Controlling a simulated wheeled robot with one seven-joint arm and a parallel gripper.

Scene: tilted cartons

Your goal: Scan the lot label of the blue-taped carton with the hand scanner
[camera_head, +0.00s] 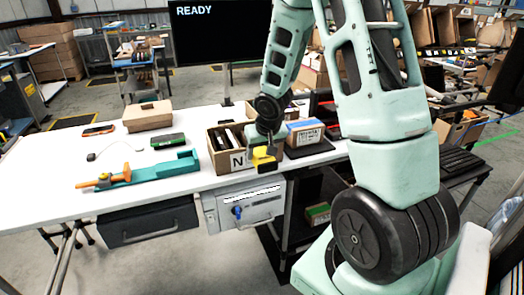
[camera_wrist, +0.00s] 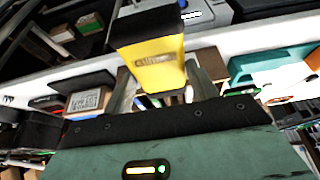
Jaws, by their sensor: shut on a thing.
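The yellow hand scanner (camera_head: 264,160) is in my gripper (camera_head: 262,146), in front of the open carton marked N. In the wrist view the scanner (camera_wrist: 152,60) fills the space between the two fingers of my gripper (camera_wrist: 163,88), which are shut on it. The blue-taped carton (camera_head: 305,133) sits on a dark mat at the right end of the white table, to the right of the scanner and apart from it. Its white label faces the front. In the wrist view the carton (camera_wrist: 88,96) and its label lie left of the scanner.
The open carton marked N (camera_head: 237,160) stands just left of my gripper. A teal holder (camera_head: 150,173) with an orange-handled tool lies further left. A brown box (camera_head: 147,116) and a green-black item (camera_head: 168,140) are behind. The monitor (camera_head: 215,32) reads READY. The table's left front is clear.

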